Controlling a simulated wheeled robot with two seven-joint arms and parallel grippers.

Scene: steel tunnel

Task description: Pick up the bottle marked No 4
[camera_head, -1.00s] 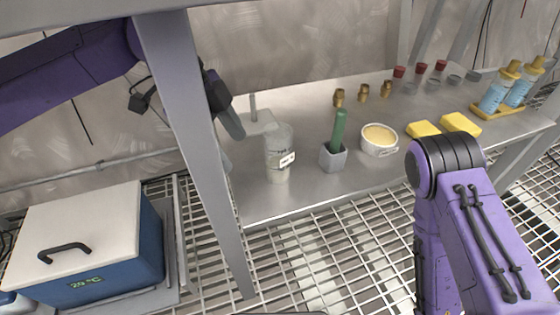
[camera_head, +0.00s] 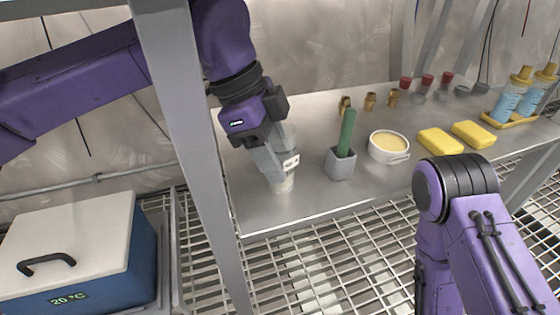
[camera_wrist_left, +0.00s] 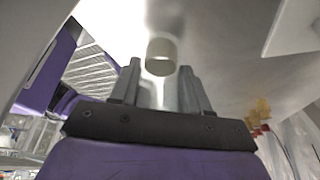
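A translucent bottle (camera_head: 283,180) with a white label stands upright near the left front of the steel table; its lettering is too small to read. My left gripper (camera_head: 268,165) reaches down at the bottle and covers part of its upper left side. In the left wrist view the two fingers (camera_wrist_left: 159,78) are apart, with the bottle (camera_wrist_left: 162,57) in line between their tips. I see no clear grip on it. My right gripper is out of view; only my right arm shows.
Right of the bottle stand a grey block holder (camera_head: 341,167) with a green stick (camera_head: 347,132) and a round tub (camera_head: 388,147). A steel post (camera_head: 190,130) rises left of my left gripper.

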